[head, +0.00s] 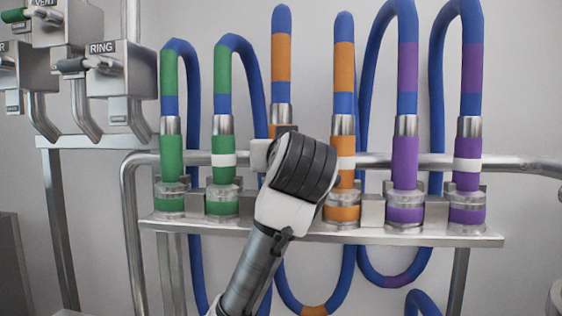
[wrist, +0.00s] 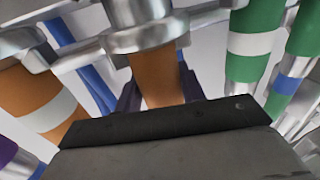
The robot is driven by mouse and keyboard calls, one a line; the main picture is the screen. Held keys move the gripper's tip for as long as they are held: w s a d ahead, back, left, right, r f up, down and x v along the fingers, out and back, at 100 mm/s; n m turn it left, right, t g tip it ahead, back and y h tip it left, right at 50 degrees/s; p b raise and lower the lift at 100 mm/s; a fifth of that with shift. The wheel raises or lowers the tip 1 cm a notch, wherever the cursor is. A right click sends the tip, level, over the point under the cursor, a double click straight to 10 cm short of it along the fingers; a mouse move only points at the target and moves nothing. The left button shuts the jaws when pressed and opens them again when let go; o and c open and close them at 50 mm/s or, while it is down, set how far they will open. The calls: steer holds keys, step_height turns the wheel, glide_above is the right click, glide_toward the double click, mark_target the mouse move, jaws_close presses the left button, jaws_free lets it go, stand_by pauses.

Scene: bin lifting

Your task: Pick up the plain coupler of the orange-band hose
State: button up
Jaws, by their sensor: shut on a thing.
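The plain orange coupler (wrist: 158,75) is in the middle of the wrist view, with no white ring on its visible part. My gripper (wrist: 160,92) is shut on it, one dark finger on each side. In the head view my wrist hides this coupler, its seat and the fingers. Its orange-band hose (head: 281,60) rises above my wrist, and its metal sleeve (head: 281,113) sits a little higher than the neighbouring sleeves. The other orange coupler (head: 346,180), with a white ring, stands just to the right; it also shows at left in the wrist view (wrist: 35,95).
Green couplers (head: 171,158) (head: 223,178) stand to the left and purple couplers (head: 405,163) (head: 467,180) to the right on the metal shelf (head: 310,236). A horizontal pipe (head: 510,163) runs behind them. Blue hose loops hang below. Valve boxes (head: 120,75) are at upper left.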

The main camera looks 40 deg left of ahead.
step_height(320, 180, up, 18)
steer(key=shift+r+b, duration=0.15)
steer(key=shift+b, duration=0.2)
stand_by(0.6)
